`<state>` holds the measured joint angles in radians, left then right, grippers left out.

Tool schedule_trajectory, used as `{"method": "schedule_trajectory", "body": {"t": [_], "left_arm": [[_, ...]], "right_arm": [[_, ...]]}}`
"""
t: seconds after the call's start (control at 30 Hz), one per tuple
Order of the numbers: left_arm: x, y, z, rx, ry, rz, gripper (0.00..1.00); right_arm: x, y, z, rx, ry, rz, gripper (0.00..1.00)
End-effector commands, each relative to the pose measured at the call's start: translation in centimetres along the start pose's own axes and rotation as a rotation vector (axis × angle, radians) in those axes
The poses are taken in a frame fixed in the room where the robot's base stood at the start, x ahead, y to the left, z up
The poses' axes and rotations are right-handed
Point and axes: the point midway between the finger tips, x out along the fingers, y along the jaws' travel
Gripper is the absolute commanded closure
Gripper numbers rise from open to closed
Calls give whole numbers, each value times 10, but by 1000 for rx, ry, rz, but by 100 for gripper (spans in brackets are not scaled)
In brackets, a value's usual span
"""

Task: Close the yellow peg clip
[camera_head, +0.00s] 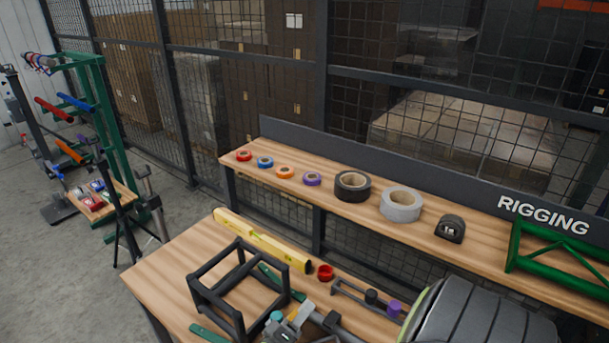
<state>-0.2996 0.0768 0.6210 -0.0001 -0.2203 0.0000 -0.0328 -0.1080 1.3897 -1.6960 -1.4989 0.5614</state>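I cannot make out a yellow peg clip in the head view. The only clearly yellow thing is a long spirit level (262,241) lying along the back of the wooden bench. What looks like my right gripper (287,322) is a light grey shape at the bottom edge, low over the bench, just right of a black open box frame (237,288). It is small and partly cut off, so its fingers and anything between them cannot be told. My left gripper is not in view.
A red cup (325,272), a dark rack with a purple piece (394,308) and green straps (205,333) are on the bench (160,280). The shelf behind holds tape rolls (401,203) and a black tape measure (450,229). A green stand (110,130) is left.

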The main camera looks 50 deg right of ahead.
Motion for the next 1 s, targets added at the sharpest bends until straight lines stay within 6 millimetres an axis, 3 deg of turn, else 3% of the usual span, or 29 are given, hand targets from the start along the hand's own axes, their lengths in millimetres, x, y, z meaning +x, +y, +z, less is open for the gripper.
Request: {"method": "schedule_trajectory", "body": {"t": [0.13,0.37,0.73,1.0], "left_arm": [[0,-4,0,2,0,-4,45],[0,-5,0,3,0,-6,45],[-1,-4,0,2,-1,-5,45],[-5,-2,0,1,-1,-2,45]], "right_arm": [[0,0,0,0,0,0,72],[0,0,0,0,0,0,100],[0,1,-2,-34,1,0,100],[1,5,-11,-190,1,1,100]]}}
